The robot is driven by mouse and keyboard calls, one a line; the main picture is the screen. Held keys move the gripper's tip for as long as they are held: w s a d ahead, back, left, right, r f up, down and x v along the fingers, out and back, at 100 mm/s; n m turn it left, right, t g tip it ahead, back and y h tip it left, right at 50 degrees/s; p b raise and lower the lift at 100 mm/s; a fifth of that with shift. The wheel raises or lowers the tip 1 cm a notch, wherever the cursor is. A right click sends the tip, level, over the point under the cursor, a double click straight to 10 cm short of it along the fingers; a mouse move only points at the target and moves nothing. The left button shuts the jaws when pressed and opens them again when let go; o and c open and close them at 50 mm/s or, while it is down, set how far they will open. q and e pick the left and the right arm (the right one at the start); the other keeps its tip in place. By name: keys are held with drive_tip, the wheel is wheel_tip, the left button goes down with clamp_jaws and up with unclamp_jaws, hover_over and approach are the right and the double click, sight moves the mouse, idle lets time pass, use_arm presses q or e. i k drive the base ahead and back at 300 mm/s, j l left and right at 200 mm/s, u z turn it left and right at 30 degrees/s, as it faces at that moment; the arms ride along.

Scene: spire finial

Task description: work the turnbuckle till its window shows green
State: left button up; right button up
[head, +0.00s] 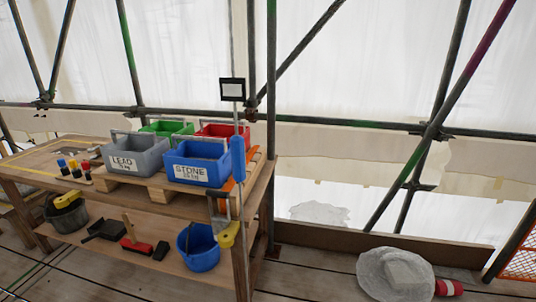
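I cannot make out a turnbuckle or a window showing green in the head view. A thin upright grey rod or line (243,200) stands at the bench's right end, with a narrow blue piece (238,158) on it. A small black-framed white panel (232,90) sits higher up; what it belongs to is unclear. Neither of my grippers is in view.
A wooden bench (258,200) holds a grey LEAD bin (140,158), a blue STONE bin (197,168), and green and red bins behind. A blue bucket (198,250) is on its lower shelf. Scaffold poles (430,140) cross behind.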

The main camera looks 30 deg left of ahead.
sight(238, 147)
drive_tip(key=i+l+u, duration=0.1)
drive_tip(key=u, duration=0.3)
drive_tip(key=i+l+u, duration=0.1)
drive_tip(key=u, duration=0.25)
drive_tip(key=l+u, duration=0.1)
drive_tip(key=u, duration=0.3)
drive_tip(key=i, duration=0.05)
